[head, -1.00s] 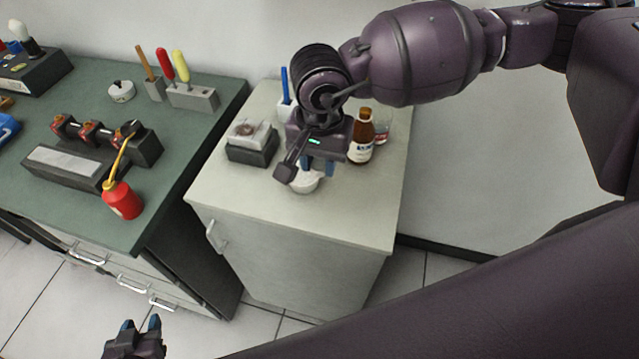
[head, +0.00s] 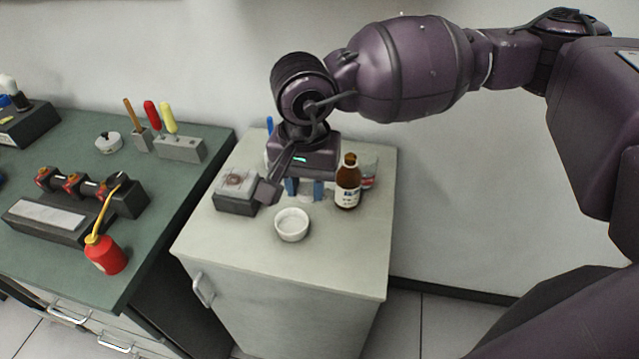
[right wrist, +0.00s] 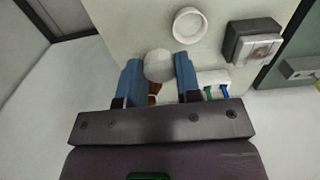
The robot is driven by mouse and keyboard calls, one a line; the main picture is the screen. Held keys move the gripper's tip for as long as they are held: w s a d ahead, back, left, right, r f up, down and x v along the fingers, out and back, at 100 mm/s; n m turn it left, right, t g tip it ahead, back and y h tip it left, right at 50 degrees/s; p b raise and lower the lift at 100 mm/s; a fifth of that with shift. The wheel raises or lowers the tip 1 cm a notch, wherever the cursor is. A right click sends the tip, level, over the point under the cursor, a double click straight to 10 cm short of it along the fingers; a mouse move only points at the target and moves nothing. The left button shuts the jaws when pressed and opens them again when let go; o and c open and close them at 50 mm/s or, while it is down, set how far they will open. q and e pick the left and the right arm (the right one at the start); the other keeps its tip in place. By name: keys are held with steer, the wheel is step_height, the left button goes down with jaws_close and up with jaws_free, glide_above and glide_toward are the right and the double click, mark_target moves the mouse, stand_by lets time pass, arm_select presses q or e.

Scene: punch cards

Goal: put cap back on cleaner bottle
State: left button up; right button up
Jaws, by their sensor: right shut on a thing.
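The cleaner bottle (head: 348,184) is brown with a white label. It stands upright and uncapped on the light cabinet top, just right of my right gripper. My right gripper (head: 305,190) points down, its blue fingers shut on a white round cap (right wrist: 158,66). The cap shows clearly between the fingertips (right wrist: 159,70) in the right wrist view; in the head view it is mostly hidden. A bit of brown, probably the bottle, shows behind the cap in the wrist view. The cap is apart from the bottle. My left gripper is out of view.
A white round dish (head: 292,225) stands in front of the gripper. A dark box with a light top (head: 236,192) is to its left. A red-and-white container (head: 368,170) is behind the bottle. The cabinet's front right is clear. A red oil can (head: 106,254) stands on the green bench.

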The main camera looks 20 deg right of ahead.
mark_target(348, 182)
steer(key=w+d+f+n, duration=0.5)
steer(key=d+f+n, duration=0.1)
steer(key=d+f, duration=0.1)
steer(key=shift+d+f+n, duration=0.15)
steer(key=shift+d+n, duration=0.15)
steer(key=shift+d, duration=0.25)
steer(key=shift+s, duration=0.1)
